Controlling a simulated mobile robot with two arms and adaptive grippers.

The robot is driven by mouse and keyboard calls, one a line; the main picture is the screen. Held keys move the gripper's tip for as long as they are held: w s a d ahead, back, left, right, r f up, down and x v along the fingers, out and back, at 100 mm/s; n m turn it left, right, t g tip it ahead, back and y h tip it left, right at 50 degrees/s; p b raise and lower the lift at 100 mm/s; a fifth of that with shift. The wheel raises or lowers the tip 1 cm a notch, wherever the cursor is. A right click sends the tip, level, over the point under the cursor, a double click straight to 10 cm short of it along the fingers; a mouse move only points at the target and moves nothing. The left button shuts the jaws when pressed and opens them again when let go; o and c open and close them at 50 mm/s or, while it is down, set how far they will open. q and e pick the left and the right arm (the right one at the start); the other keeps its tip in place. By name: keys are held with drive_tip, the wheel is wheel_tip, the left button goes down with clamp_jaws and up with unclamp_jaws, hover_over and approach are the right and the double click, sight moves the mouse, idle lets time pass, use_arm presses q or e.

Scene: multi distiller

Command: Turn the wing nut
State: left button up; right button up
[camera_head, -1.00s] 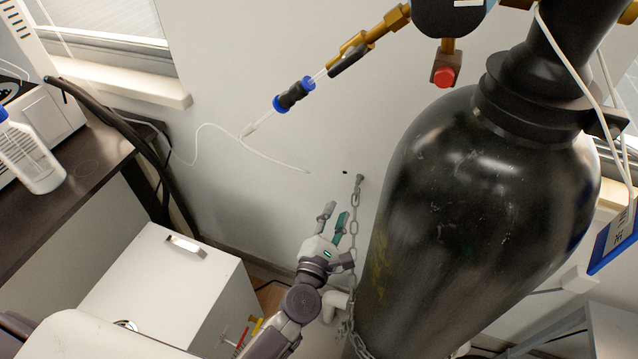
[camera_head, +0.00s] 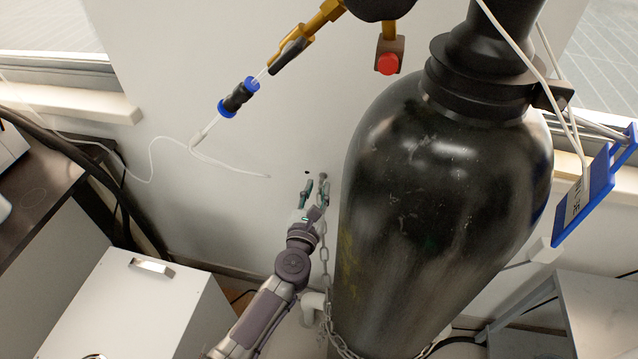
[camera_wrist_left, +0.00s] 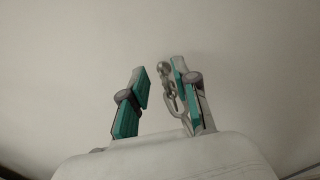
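My left gripper (camera_head: 313,192) is raised in front of the white wall, just left of the black gas cylinder (camera_head: 440,200). Its teal-padded fingers are apart and point up toward a small metal wall anchor (camera_head: 323,176). A metal chain (camera_head: 325,255) hangs from this anchor beside the gripper. In the left wrist view, the open left gripper (camera_wrist_left: 158,75) has the upper chain links (camera_wrist_left: 168,88) between its fingers, close to the right finger. Whether the chain touches that finger is unclear. I cannot clearly make out a wing nut; the anchor is small and blurred. My right gripper is not in view.
A brass fitting with a red knob (camera_head: 387,64) sits above, with a blue-and-black connector (camera_head: 238,97) and thin white tube to its left. A white cabinet (camera_head: 125,300) stands lower left. A blue-edged holder (camera_head: 597,185) is at right.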

sight(321, 182)
use_arm(q)
drive_tip(key=shift+w+d, duration=0.15)
drive_tip(key=shift+w, duration=0.5)
drive_tip(key=shift+w+d, duration=0.15)
drive_tip(key=shift+w, duration=0.45)
clamp_jaws()
drive_tip(key=shift+d+m, duration=0.1)
drive_tip(key=shift+m, duration=0.6)
unclamp_jaws()
drive_tip(key=shift+s, duration=0.1)
